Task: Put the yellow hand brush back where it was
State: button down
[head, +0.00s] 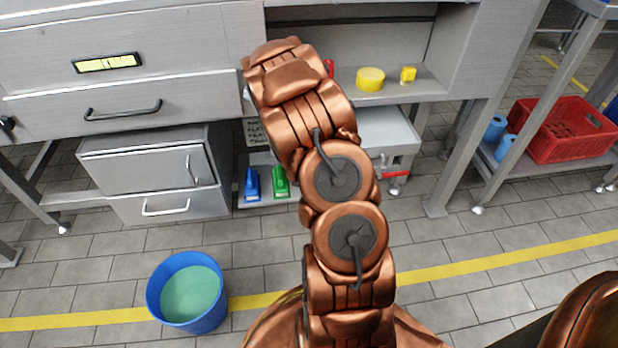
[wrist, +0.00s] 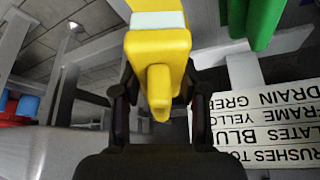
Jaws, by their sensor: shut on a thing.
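The yellow hand brush (wrist: 158,48) fills the upper middle of the wrist view, its handle end pointing toward the camera. My gripper (wrist: 160,98) is shut on it, with a dark finger on each side. In the head view my copper arm hides the gripper and the brush. A blue brush (head: 251,184) and a green brush (head: 281,181) stand side by side on the low shelf under the bench. A green handle (wrist: 263,22) shows at the wrist view's upper right.
A printed sign (wrist: 262,128) mentions brushes, blue, yellow and green; part is cut off. A yellow round thing (head: 370,79) and small yellow piece (head: 408,75) sit on the upper shelf. A blue bucket (head: 188,291) stands on the floor; a red crate (head: 572,130) is at right.

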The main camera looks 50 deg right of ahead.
notch_tip(320, 180, down, 6)
jog(key=shift+s+f+b, duration=0.1)
jog(key=shift+f+b, duration=0.15)
jog(key=shift+b, duration=0.9)
jog(key=shift+d+f, duration=0.1)
jog(key=c, duration=0.6)
grip_release()
